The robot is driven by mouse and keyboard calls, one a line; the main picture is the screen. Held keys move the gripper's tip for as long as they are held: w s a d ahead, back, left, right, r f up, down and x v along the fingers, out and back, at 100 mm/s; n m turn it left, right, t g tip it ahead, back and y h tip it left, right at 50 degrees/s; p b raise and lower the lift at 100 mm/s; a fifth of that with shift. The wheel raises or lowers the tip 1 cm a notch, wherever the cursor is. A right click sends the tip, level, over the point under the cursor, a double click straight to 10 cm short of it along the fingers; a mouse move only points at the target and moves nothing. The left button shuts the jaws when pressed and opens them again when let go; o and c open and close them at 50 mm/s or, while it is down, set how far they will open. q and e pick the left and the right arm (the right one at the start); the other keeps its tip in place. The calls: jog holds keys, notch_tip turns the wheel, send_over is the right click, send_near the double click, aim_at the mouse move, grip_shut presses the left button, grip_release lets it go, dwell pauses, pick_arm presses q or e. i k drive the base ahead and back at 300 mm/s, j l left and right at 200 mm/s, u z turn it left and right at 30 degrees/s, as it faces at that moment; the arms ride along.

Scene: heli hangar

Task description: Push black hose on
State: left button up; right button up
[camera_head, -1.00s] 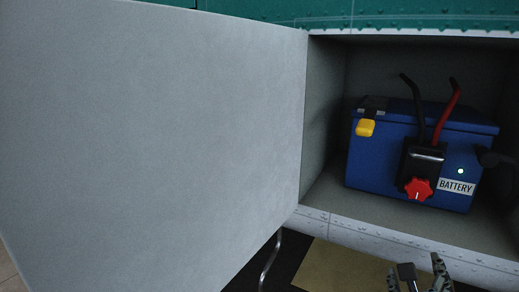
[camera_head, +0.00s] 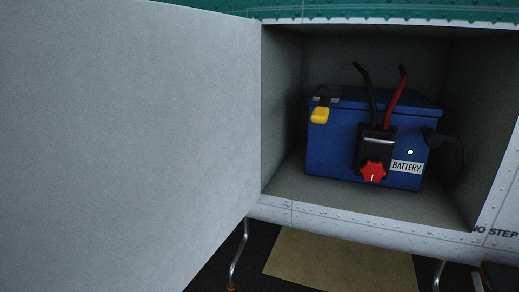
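A blue battery (camera_head: 335,150) with a "BATTERY" label stands inside an open compartment. A black hose (camera_head: 452,150) is at the battery's right side; it bends down and to the right there. Its near end is by the battery's upper right, and I cannot tell if it is fully seated. A black box with a red knob (camera_head: 373,171) is on the battery's front, with a black cable (camera_head: 364,88) and a red cable (camera_head: 399,95) rising from it. A green light (camera_head: 410,152) is lit. Neither gripper is clearly in view.
A large grey door (camera_head: 130,130) stands open and fills the left side. The compartment's lower sill (camera_head: 345,222) runs below the battery. A yellowish mat (camera_head: 340,265) lies on the dark floor. Dark shapes at the bottom right corner are unclear.

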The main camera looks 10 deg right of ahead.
aim_at(433, 138)
jog(key=z, duration=1.35)
